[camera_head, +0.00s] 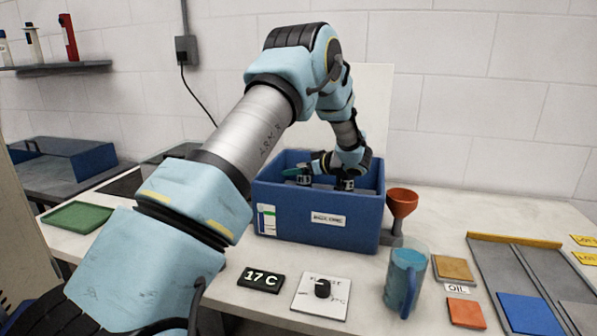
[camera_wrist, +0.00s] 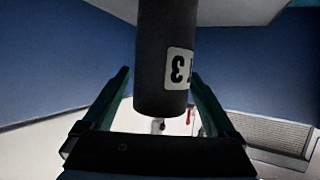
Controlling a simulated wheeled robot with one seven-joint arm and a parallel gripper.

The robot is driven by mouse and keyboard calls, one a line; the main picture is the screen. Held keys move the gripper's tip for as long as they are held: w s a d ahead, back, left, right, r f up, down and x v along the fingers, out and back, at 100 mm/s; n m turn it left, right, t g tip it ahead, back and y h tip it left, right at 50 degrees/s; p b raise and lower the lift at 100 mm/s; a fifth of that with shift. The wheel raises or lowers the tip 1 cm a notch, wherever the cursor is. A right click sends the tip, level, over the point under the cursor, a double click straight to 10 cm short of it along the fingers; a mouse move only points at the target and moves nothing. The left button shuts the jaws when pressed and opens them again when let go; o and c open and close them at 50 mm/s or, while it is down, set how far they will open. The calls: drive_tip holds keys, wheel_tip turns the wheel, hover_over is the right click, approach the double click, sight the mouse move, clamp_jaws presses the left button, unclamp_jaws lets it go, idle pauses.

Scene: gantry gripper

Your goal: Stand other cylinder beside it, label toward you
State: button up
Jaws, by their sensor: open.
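A dark cylinder (camera_wrist: 152,60) with a white label stands between my gripper's fingers in the wrist view. The label is right of its middle and appears upside down, partly turned away. My gripper (camera_wrist: 160,73) is open, with one green finger on each side of the cylinder; I cannot tell whether either touches it. In the head view my gripper (camera_head: 294,172) is low inside the blue bin (camera_head: 283,224). A dark cylinder with a white label (camera_head: 304,180) shows by the fingers, and another labelled one (camera_head: 346,185) is to its right. The bin's front wall hides their lower parts.
An orange funnel (camera_head: 403,203) stands close to the bin's right side. A grey tray (camera_head: 482,262) lies at right, a green tray (camera_head: 76,217) at left.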

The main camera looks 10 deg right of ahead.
drive_tip(key=shift+s+d+r, duration=0.15)
drive_tip(key=shift+s+r, duration=0.05)
drive_tip(key=shift+r, duration=0.25)
drive_tip(key=b+v, duration=0.1)
drive_tip(key=v, duration=0.6)
drive_tip(key=shift+b, duration=0.4)
